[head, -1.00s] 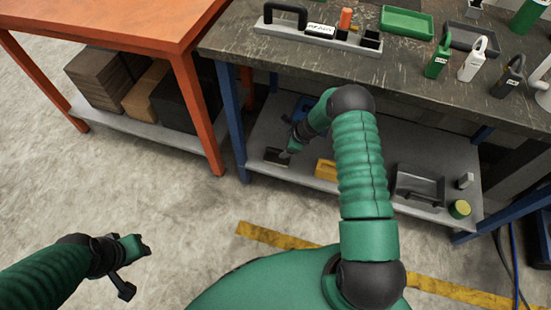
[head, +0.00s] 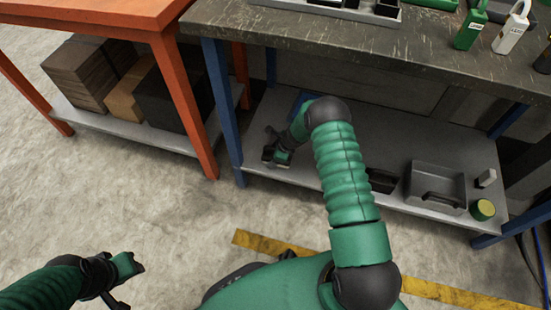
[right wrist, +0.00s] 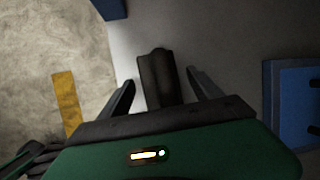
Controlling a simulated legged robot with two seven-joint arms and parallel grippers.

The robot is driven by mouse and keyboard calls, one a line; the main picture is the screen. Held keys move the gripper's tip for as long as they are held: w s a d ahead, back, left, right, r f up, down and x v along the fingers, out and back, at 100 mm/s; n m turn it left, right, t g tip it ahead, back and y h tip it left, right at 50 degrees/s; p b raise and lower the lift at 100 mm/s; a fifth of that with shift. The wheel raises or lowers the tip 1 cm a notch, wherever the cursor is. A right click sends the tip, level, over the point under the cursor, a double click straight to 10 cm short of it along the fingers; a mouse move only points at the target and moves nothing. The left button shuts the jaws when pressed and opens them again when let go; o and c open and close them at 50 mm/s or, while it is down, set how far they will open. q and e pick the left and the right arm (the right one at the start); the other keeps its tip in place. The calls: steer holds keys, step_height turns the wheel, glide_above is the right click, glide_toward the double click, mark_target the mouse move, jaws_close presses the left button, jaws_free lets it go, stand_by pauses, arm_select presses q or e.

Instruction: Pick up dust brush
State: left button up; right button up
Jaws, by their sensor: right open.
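A dark, long object (right wrist: 156,75), which looks like the dust brush, lies on the grey lower shelf in the right wrist view. My right gripper (right wrist: 163,88) is open, with one finger on each side of it. Gaps show between the object and both fingers, and its near end is hidden behind the gripper body. In the head view my right gripper (head: 272,150) is low over the left end of the shelf and covers most of the object. My left gripper (head: 128,280) is over the floor at the lower left; its jaw state is unclear.
The lower shelf (head: 300,172) lies under a dark workbench top (head: 380,50), with a blue leg (head: 228,120) at its left. A grey bin (head: 436,188) and a yellow-topped can (head: 482,210) stand on the shelf's right. A blue object (right wrist: 297,105) is beside the right gripper.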

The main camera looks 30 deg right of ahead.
steer(key=shift+a+r, duration=0.1)
steer(key=shift+r, duration=0.05)
steer(key=c, duration=1.6)
step_height(320, 180, up, 4)
steer(key=p, duration=0.3)
steer(key=s+d+p, duration=0.1)
steer(key=s, duration=0.3)
steer(key=s+d+p, duration=0.1)
steer(key=s, duration=0.4)
steer(key=s+d+r+p, duration=0.1)
steer(key=s, duration=0.4)
steer(key=shift+s, duration=0.25)
jaws_close()
steer(key=shift+s+d, duration=0.1)
steer(key=shift+s, duration=0.55)
